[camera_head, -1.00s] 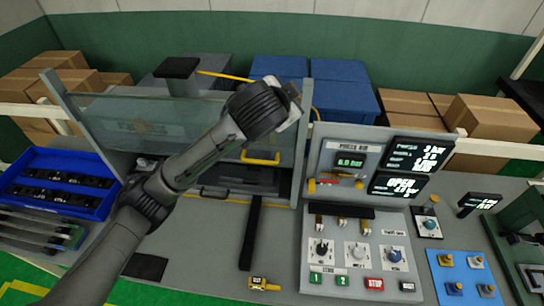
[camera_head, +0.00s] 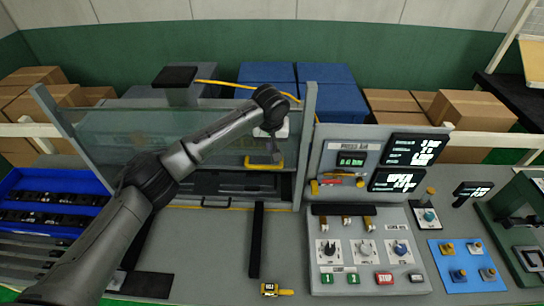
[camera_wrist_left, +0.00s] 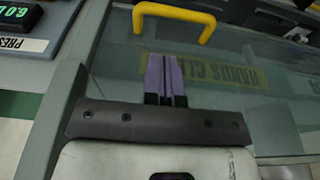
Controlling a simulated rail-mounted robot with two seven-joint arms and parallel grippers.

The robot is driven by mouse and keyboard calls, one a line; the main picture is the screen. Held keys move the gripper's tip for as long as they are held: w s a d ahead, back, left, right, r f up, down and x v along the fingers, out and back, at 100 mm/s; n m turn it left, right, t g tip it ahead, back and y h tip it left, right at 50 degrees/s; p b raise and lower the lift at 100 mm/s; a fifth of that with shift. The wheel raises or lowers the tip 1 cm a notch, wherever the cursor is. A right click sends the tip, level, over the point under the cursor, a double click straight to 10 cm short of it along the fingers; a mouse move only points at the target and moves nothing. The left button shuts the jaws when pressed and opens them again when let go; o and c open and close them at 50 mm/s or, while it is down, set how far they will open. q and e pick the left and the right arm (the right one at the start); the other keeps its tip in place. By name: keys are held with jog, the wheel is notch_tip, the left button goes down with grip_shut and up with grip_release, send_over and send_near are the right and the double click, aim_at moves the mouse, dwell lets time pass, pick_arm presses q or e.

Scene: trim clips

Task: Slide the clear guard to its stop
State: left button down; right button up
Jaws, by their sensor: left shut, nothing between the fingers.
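The clear guard (camera_head: 112,135) is a see-through panel between grey posts at the front of the press. Its yellow handle (camera_head: 263,166) is at the lower right. In the left wrist view the guard (camera_wrist_left: 275,112) carries faint lettering, and the yellow handle (camera_wrist_left: 176,14) crosses the top. My left gripper (camera_head: 274,156) is at the guard's right part, overlapping the handle in the head view. In the wrist view its purple fingers (camera_wrist_left: 165,62) are shut and empty, with a gap to the handle. Whether they touch the panel is unclear. My right gripper is out of view.
A grey post (camera_head: 304,145) and the control panel with displays (camera_head: 345,160) stand close right of the handle. A blue tray (camera_head: 50,205) of dark parts is at the left. A black bar (camera_head: 256,240) lies in front on the bench. A yellow tag (camera_head: 272,290) lies near the front edge.

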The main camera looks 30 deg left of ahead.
aim_at(271, 166)
pick_arm(q)
jog(key=f, duration=0.2)
jog(key=w+f+p, duration=0.1)
jog(key=f, duration=0.2)
jog(key=f+p, duration=0.1)
jog(key=f, duration=0.1)
jog(key=shift+w+a+f, duration=0.15)
jog(key=shift+a+f, duration=0.2)
jog(key=shift+f, duration=0.05)
jog(key=shift+w+a+f, duration=0.1)
jog(key=shift+w+f, duration=0.1)
jog(key=shift+f, duration=0.7)
